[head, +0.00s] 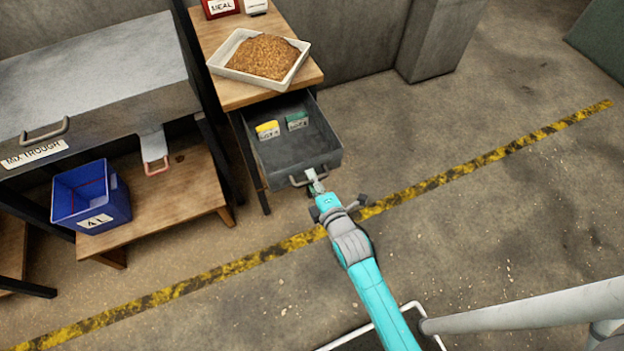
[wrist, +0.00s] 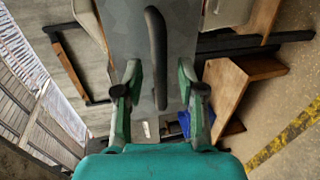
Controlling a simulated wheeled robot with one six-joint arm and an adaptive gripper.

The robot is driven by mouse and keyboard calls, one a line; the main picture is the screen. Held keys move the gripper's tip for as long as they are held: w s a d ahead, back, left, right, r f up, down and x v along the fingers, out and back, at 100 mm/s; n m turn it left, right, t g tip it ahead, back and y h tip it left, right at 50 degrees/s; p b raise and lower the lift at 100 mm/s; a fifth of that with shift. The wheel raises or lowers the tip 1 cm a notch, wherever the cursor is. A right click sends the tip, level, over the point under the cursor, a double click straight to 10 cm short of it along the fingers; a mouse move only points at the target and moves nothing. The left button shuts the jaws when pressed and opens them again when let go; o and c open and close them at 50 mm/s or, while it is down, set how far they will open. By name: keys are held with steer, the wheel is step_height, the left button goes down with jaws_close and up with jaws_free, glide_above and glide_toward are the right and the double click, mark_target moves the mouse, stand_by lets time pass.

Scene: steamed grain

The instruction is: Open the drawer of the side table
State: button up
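The side table (head: 213,33) has a wooden top. Its grey drawer (head: 322,133) is pulled well out, with a yellow packet (head: 267,130) and a green packet (head: 297,120) inside. The drawer's bar handle (head: 300,180) is on its front face. My gripper (head: 316,184) is at the handle's right end. In the wrist view, the dark handle (wrist: 156,50) stands between the lines of my gripper's two fingers (wrist: 159,75), which are apart with a gap on each side. I cannot tell whether either finger touches it.
A white tray of grain (head: 228,72) sits on the side table. To the left are a grey trough (head: 90,70) and a blue bin (head: 75,195) on a low wooden bench (head: 185,190). The floor to the right is clear, crossed by a yellow-black stripe (head: 480,162).

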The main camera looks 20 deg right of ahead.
steer(key=v, duration=1.1)
stand_by(0.3)
steer(key=s+r+m, duration=0.5)
steer(key=s+m, duration=0.4)
steer(key=s, duration=0.4)
steer(key=s+r+m, duration=0.5)
steer(key=s+m, duration=0.4)
steer(key=s, duration=0.4)
steer(key=shift+s+g, duration=0.3)
steer(key=shift+g, duration=0.1)
